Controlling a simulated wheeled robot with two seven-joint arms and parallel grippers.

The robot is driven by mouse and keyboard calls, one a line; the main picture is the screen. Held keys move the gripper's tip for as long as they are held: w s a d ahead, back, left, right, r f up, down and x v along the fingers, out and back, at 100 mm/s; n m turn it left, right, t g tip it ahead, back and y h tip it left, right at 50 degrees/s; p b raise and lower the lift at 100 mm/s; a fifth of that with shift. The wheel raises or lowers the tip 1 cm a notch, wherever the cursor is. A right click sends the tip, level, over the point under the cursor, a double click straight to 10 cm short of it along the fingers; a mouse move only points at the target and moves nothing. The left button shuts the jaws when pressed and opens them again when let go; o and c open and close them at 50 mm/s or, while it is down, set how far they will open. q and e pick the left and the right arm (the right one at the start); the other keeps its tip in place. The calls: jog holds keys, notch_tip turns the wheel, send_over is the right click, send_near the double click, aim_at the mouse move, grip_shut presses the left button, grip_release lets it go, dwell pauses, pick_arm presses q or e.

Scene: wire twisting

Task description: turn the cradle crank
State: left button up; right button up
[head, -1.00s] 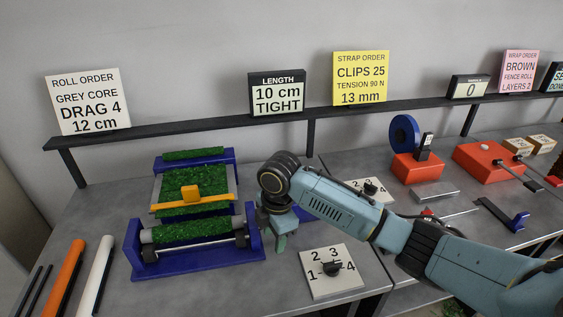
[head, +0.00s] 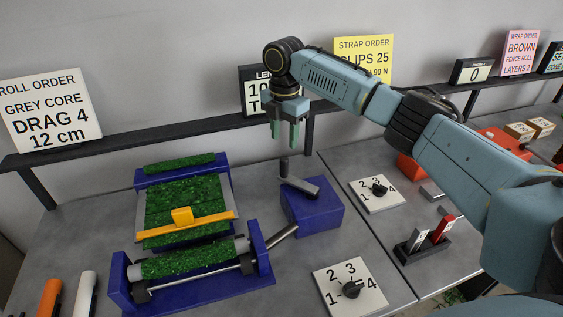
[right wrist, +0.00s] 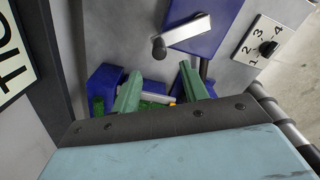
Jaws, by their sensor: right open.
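The cradle (head: 259,285) is a blue frame holding a turf-covered roller, with a shaft running from its right side to a blue crank box (head: 318,217). The crank (head: 301,187) on top of this box is a grey arm with a dark upright handle (head: 284,169) at its far-left end. My right gripper (head: 285,138) is open and empty, fingers pointing down, above the crank handle and apart from it. In the right wrist view the crank arm (right wrist: 188,30) and its round handle (right wrist: 158,48) show just beyond the open fingers (right wrist: 161,80). My left gripper is out of view.
A numbered dial (head: 351,289) lies right of the cradle, another dial (head: 379,190) behind it. A dark shelf (head: 150,136) with sign cards runs along the wall behind my right gripper. Orange (head: 48,298) and white (head: 82,294) rods lie at front left.

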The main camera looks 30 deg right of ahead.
aim_at(284, 158)
notch_tip(284, 158, down, 4)
jog(key=shift+f, duration=0.2)
notch_tip(284, 158, down, 5)
jog(key=shift+b, duration=0.35)
jog(key=shift+f, duration=0.3)
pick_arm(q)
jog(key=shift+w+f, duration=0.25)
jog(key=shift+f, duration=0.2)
pick_arm(e)
grip_shut()
